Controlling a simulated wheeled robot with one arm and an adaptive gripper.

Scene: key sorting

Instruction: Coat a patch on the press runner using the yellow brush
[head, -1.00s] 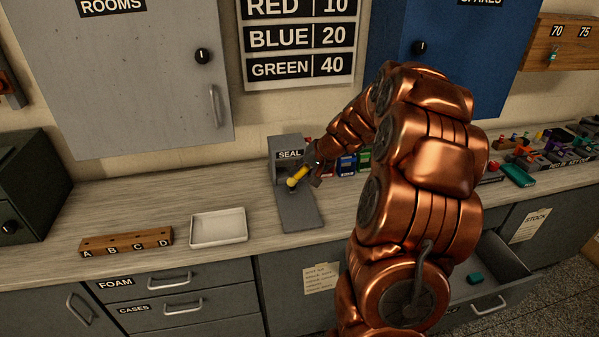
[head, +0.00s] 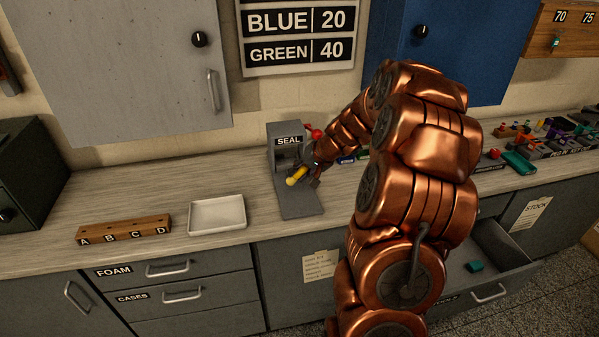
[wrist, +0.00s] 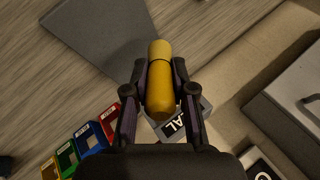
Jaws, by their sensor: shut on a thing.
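The grey press marked SEAL (head: 287,143) stands on the counter against the wall, with its flat grey runner plate (head: 301,205) reaching toward the front. My gripper (head: 306,174) is shut on the yellow brush (head: 295,176) and holds it over the runner, near the press's upright part. In the wrist view the brush (wrist: 159,85) lies between both fingers. The runner (wrist: 95,32) shows at upper left there, and the SEAL block is partly hidden behind the brush and fingers. I cannot tell whether the brush touches the runner.
A white tray (head: 217,229) and a wooden block marked A to D (head: 124,231) stand on the counter to the left. Coloured bins (wrist: 88,137) sit beside the press, mostly hidden by my arm in the head view. An open drawer (head: 490,262) is at right.

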